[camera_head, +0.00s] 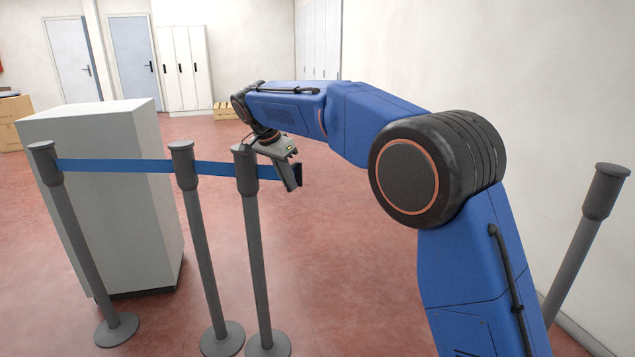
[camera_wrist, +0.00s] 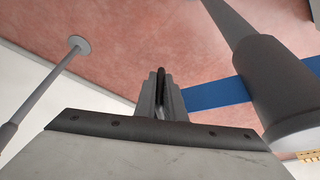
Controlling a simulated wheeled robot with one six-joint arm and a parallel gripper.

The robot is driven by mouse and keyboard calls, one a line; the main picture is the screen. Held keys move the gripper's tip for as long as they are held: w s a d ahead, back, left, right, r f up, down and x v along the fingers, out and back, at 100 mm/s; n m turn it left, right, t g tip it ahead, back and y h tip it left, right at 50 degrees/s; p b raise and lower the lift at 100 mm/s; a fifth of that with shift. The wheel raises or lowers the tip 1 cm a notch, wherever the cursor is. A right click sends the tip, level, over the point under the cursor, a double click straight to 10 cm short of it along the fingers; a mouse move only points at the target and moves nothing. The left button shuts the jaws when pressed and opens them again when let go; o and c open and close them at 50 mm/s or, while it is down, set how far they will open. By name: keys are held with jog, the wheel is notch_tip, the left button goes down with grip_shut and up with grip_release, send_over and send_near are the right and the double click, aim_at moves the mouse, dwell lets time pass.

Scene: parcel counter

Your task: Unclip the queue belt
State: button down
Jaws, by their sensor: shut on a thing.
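The blue queue belt (camera_head: 120,166) runs from the far left post (camera_head: 70,235) past the middle post (camera_head: 205,250) and the third post (camera_head: 257,250). It extends a short way beyond the third post to my gripper (camera_head: 293,179). My gripper is shut on the belt's dark end clip (camera_head: 299,171), to the right of that post and apart from its head. In the wrist view, the fingers (camera_wrist: 161,92) close around a dark upright piece, and the blue belt (camera_wrist: 213,94) leads right to a post head (camera_wrist: 272,92). The fingers partly hide the clip.
Another grey post (camera_head: 585,235) stands at the right, with no belt seen on it. A white box-shaped counter (camera_head: 95,150) stands behind the left posts. Open red floor (camera_head: 330,240) lies right of the third post. A white wall is on the right.

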aim_at(263, 177)
jog(key=a, duration=0.7)
jog(key=shift+w+a, duration=0.3)
jog(key=shift+a, duration=0.05)
jog(key=c, duration=1.8)
grip_release()
jog(key=shift+c, duration=0.2)
